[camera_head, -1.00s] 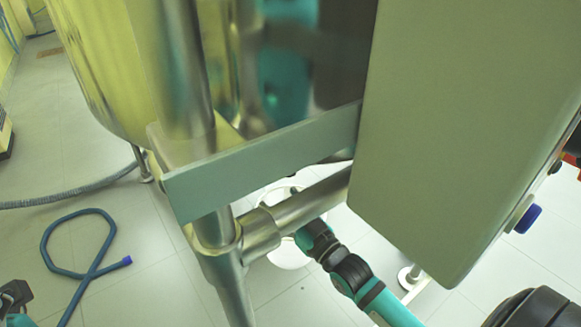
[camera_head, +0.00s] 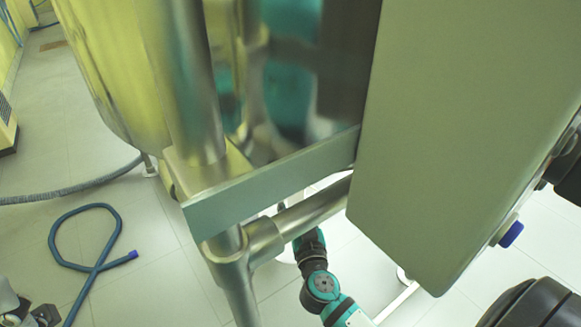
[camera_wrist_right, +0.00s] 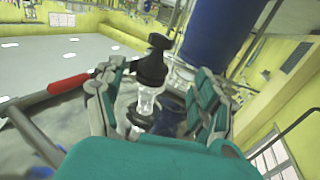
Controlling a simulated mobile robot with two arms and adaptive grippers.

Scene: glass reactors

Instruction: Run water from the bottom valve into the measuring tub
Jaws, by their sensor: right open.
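In the right wrist view, a black-handled valve (camera_wrist_right: 153,65) with a clear glass body stands between the fingers of my right gripper (camera_wrist_right: 157,98). The gripper is open, with a finger on each side of the valve; I cannot tell whether either touches it. In the head view, my right arm (camera_head: 322,288) reaches up under the metal frame, and its fingertips are hidden there. A pale round thing (camera_head: 286,253), maybe the measuring tub, shows only in part behind the frame pipe. A piece at the bottom left corner may be my left arm; its fingers cannot be made out.
A metal frame (camera_head: 235,270) with a cross pipe and a large grey-green panel (camera_head: 450,130) block much of the head view. A blue hose (camera_head: 60,255) lies looped on the tiled floor at left. A red lever (camera_wrist_right: 70,83) is left of the gripper in the wrist view.

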